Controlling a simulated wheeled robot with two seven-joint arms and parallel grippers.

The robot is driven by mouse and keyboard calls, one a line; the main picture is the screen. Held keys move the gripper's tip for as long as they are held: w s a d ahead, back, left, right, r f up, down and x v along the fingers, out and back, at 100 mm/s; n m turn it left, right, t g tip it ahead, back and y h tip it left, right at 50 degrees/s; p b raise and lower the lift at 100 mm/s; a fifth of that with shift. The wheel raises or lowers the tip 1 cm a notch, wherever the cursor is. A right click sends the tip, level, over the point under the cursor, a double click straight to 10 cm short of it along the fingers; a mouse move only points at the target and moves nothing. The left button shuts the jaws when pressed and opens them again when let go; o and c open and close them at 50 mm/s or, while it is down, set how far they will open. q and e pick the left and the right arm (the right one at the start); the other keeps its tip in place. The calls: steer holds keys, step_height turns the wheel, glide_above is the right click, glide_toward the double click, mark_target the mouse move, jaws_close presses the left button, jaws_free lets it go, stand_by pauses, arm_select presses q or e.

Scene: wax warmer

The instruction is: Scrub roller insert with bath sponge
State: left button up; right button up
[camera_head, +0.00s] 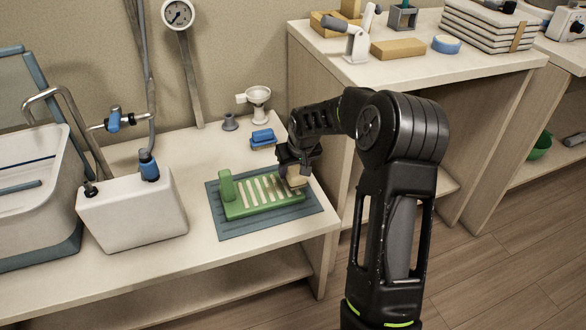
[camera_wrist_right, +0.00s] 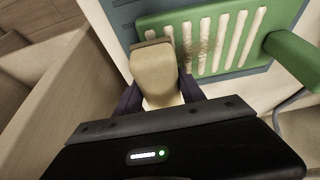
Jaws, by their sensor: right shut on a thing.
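The roller insert is a green frame (camera_head: 238,209) with pale slats and an upright green post at its left end. It lies on a blue-grey mat (camera_head: 231,229); it also shows in the right wrist view (camera_wrist_right: 186,17). Brownish dirt marks some slats near the sponge. The bath sponge is a tan block (camera_head: 297,181), seen larger in the right wrist view (camera_wrist_right: 155,75). My right gripper (camera_head: 293,170) is shut on the sponge, at the right end of the insert. The sponge's end appears at the slats; contact is hard to tell. My left gripper is not in view.
A white tank (camera_head: 131,218) with a blue cap stands left of the mat, beside a white basin (camera_head: 30,205). A blue block (camera_head: 262,138) and a small white funnel-like stand (camera_head: 258,100) are behind the mat. A higher table (camera_head: 420,65) stands to the right.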

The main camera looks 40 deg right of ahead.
mark_target(264, 186)
steer(key=shift+f+b, duration=0.75)
steer(key=shift+f, duration=0.3)
stand_by(1.0)
steer(key=shift+w+a+b, duration=0.1)
steer(key=shift+w+a, duration=0.15)
steer(key=shift+a, duration=0.4)
steer(key=shift+w+a+b, duration=0.15)
steer(key=shift+w+a, duration=0.05)
steer(key=shift+a, duration=0.5)
steer(key=shift+w+a+b, duration=0.1)
steer(key=shift+w+a, duration=0.15)
steer(key=shift+a, duration=0.4)
steer(key=shift+w+a+b, duration=0.15)
steer(key=shift+w+a, duration=0.1)
steer(key=shift+a, duration=0.4)
steer(key=shift+w+a+b, duration=0.2)
steer(key=shift+a, duration=0.5)
steer(key=shift+w+a+b, duration=0.15)
steer(key=shift+w+a, duration=0.1)
steer(key=shift+a, duration=0.4)
steer(key=shift+w+a+b, duration=0.15)
steer(key=shift+w+a, duration=0.1)
steer(key=shift+a, duration=0.4)
steer(key=shift+w+a+b, duration=0.2)
steer(key=shift+a, duration=0.5)
steer(key=shift+w+a+b, duration=0.15)
steer(key=shift+w+a, duration=0.1)
steer(key=shift+a, duration=0.4)
steer(key=shift+d, duration=0.15)
